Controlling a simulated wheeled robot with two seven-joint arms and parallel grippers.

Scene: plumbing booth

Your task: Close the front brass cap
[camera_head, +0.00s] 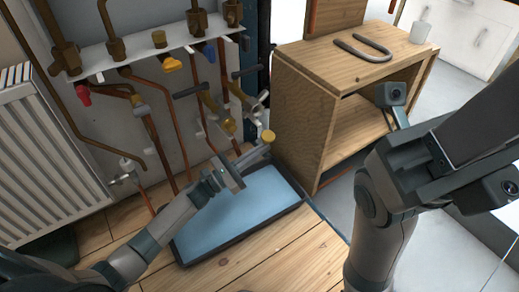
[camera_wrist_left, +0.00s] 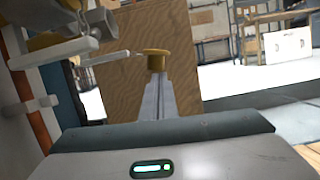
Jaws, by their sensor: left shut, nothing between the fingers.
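The brass cap (camera_head: 268,136) is a small round yellow piece near the front of the pipework, beside the wooden cabinet. It also shows in the left wrist view (camera_wrist_left: 155,58), right at the tips of my fingers. My left gripper (camera_head: 255,153) is shut, with its fingers together and the cap just past their tips. Whether the tips touch the cap is unclear. In the left wrist view the shut fingers (camera_wrist_left: 157,95) point straight at the cap. My right arm (camera_head: 385,190) stands at the right of the head view; its fingers do not show clearly.
Copper pipes (camera_head: 160,150) and valves run down the wall at left, beside a white radiator (camera_head: 45,160). A blue tray (camera_head: 235,218) lies on the wooden floor below my left arm. A wooden cabinet (camera_head: 300,130) stands close behind the cap, with a grey U-shaped piece (camera_head: 362,50) on top.

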